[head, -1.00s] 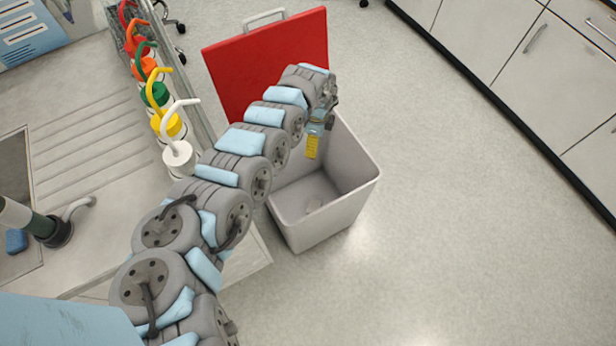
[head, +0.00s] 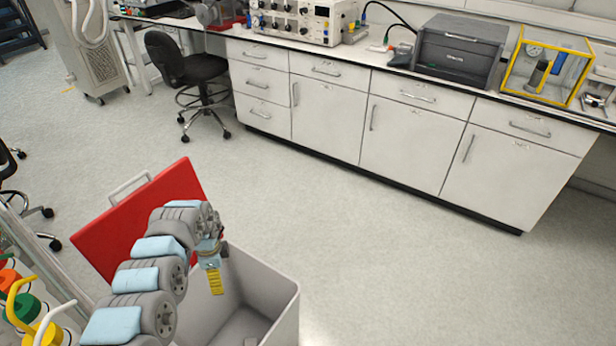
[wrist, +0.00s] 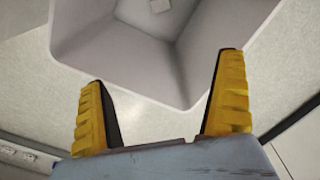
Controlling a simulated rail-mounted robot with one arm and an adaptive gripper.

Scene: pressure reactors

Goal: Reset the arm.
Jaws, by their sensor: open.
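My gripper (head: 215,282) hangs over the open grey bin at the lower left of the head view. In the wrist view, its two yellow ribbed fingers (wrist: 163,105) stand wide apart with nothing between them. My arm reaches to it from the lower left corner of the head view. The grey bin (head: 283,306) stands on the floor with its red lid (head: 165,210) raised behind my arm.
Wash bottles with coloured caps (head: 20,305) stand at the lower left edge. A black chair (head: 182,70) stands before white cabinets (head: 410,130). Their counter carries instruments (head: 305,18) and a dark grey box (head: 460,50). The floor (head: 400,250) right of the bin is clear.

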